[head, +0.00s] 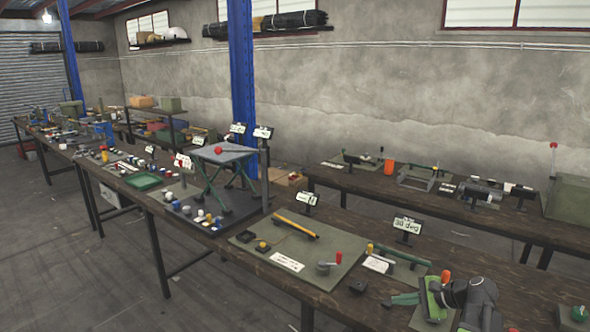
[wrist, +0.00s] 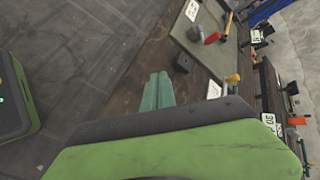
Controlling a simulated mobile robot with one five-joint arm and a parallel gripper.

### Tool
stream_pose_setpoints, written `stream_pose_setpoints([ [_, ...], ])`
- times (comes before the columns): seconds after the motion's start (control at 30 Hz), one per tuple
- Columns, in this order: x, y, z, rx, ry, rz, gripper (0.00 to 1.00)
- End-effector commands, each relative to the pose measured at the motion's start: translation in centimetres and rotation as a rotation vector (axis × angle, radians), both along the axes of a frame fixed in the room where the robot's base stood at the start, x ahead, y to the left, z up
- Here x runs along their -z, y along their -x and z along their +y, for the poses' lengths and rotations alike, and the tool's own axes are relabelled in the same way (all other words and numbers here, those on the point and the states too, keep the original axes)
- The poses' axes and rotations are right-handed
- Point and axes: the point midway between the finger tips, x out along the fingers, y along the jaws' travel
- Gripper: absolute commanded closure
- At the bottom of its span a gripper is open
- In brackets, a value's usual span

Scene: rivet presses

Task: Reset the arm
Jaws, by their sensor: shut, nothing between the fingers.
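My gripper (head: 404,299) is at the lower right of the head view, over the near edge of the long workbench (head: 347,302). Its green fingers are shut together with nothing between them. In the wrist view the shut fingers (wrist: 157,92) point up past my green and black gripper body. They are apart from the small black block (head: 358,287) on the bench, which also shows in the wrist view (wrist: 184,63). My dark arm is at the lower right of the head view, and it hides part of the bench behind it.
A green-grey board (head: 300,247) with a yellow-handled tool (head: 295,224) and a red-handled device (head: 330,263) lies left of my gripper. A sign (head: 407,226) stands behind it. A second bench (head: 440,203) runs along the wall. Open floor (head: 95,270) lies at the left.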

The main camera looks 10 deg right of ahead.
Motion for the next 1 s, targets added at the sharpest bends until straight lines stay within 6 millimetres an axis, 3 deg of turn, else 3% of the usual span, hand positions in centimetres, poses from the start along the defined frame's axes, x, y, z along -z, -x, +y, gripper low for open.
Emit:
stream_pose_setpoints([
  [0.03, 0.6, -1.6, 4.6, -0.088, 0.025, 0.019, 1.0],
  [0.13, 2.1, -3.5, 13.1, -0.272, 0.109, 0.059, 1.0],
  [0.2, 3.3, -3.9, 18.8, -0.411, 0.185, 0.082, 1.0],
  [0.3, 5.0, -3.4, 25.8, -0.606, 0.309, 0.103, 1.0],
  [0.4, 6.4, -2.1, 30.9, -0.785, 0.437, 0.114, 1.0],
  [0.5, 7.7, -0.6, 34.4, -0.956, 0.571, 0.119, 1.0],
  [0.6, 8.8, 1.1, 35.9, -1.131, 0.731, 0.127, 1.0],
  [0.8, 9.6, 2.8, 30.5, -1.368, 0.991, 0.184, 1.0],
  [1.0, 9.6, 2.9, 30.4, -1.453, 1.021, 0.161, 1.0],
])
